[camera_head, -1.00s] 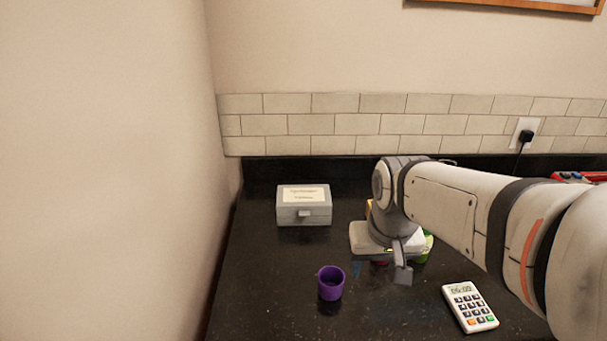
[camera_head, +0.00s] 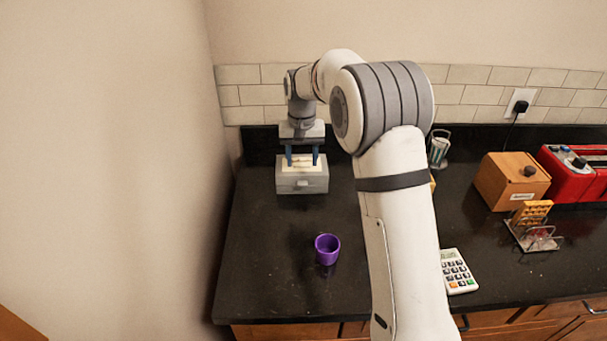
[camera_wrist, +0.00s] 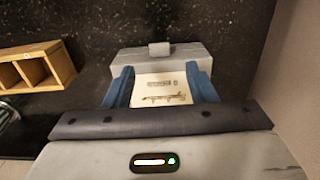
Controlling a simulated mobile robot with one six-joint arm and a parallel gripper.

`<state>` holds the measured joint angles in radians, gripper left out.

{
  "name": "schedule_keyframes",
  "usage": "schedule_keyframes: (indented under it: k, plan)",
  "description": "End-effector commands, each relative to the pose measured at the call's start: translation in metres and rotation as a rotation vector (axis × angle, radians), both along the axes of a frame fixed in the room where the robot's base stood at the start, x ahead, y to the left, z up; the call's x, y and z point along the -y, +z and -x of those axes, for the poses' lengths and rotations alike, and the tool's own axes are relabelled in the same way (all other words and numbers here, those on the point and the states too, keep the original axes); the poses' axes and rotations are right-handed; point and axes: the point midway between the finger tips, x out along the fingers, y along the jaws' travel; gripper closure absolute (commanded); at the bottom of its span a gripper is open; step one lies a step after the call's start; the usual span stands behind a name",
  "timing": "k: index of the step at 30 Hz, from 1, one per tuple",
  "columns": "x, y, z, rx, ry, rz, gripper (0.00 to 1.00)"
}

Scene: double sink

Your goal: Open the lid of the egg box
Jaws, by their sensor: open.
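The egg box (camera_head: 290,184) is a closed grey box with a white label on its lid, standing at the back left of the dark counter. It has a small tab at the middle of its front. In the wrist view the box (camera_wrist: 188,56) lies straight ahead with its tab at the far edge. My gripper (camera_head: 302,161) points down over the lid, its blue fingers apart. In the wrist view my gripper (camera_wrist: 163,80) shows one finger on either side of the label, empty. I cannot tell whether the fingertips touch the lid.
A purple cup (camera_head: 327,250) stands in front of the box. A calculator (camera_head: 457,271), a wooden box (camera_head: 511,181) and a red toaster (camera_head: 575,180) are to the right. A wooden compartment holder (camera_wrist: 36,68) is left in the wrist view. A wall stands close on the box's left.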

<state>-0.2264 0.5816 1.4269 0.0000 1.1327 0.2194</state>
Motion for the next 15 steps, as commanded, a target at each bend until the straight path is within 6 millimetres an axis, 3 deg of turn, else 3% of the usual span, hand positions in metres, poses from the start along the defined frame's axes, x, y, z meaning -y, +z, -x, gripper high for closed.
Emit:
schedule_keyframes:
  k: [9, 15]
  plan:
    - [0.001, -0.049, 0.001, -0.005, -0.001, 0.001, 0.49]
    - [0.001, -0.068, 0.001, -0.001, -0.001, 0.000, 0.49]
